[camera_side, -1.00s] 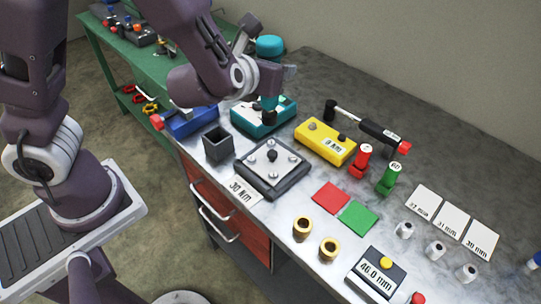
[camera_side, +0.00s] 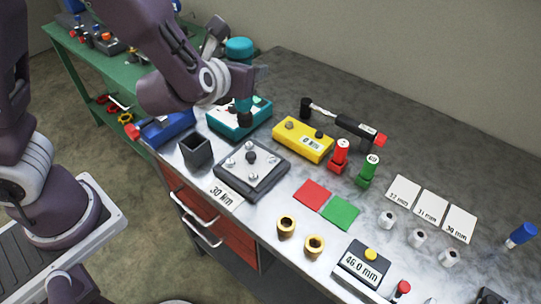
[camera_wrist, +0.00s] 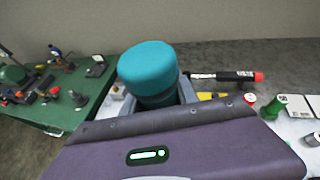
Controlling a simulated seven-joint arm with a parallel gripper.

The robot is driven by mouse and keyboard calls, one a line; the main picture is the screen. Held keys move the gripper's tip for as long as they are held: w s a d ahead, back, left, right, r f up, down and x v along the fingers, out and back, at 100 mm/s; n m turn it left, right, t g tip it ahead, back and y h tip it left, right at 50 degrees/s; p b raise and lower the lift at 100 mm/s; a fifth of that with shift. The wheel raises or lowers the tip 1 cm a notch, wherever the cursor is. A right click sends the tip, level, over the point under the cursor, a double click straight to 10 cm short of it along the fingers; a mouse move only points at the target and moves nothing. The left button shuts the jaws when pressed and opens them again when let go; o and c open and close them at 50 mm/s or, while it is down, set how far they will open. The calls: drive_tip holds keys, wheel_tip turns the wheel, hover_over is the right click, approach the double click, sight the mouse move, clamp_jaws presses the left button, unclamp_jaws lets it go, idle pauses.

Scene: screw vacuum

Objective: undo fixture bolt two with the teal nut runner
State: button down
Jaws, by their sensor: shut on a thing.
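My gripper (camera_side: 243,80) is shut on the teal nut runner, whose rounded top (camera_side: 239,48) stands above the jaws and whose dark lower end (camera_side: 245,118) points down. In the wrist view the nut runner (camera_wrist: 149,72) stands up between the jaws. Its lower end overlaps the teal box (camera_side: 226,122); I cannot tell if they touch. The bolt fixture (camera_side: 265,185) is a dark block with a light plate, just in front of the gripper. Several bolt heads and a darker central knob (camera_side: 251,157) show on it. No numbers are readable on the bolts.
A grey open bin (camera_side: 196,153) stands left of the fixture, and a 30 Nm card (camera_side: 227,194) lies before it.

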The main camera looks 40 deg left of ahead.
idle(0.3)
drive_tip(key=w+d+f+m+h, duration=0.2)
drive_tip(key=d+f, duration=0.1)
drive_tip(key=d, duration=0.3)
drive_tip(key=shift+w+f+t, duration=0.2)
drive_tip(key=shift+w+t, duration=0.05)
drive_tip(key=shift+t, duration=0.05)
drive_tip(key=shift+f, duration=2.85)
drive_tip(key=shift+f, duration=0.85)
idle(1.1)
drive_tip(key=shift+r, duration=0.1)
idle(0.4)
drive_tip(key=shift+r, duration=2.55)
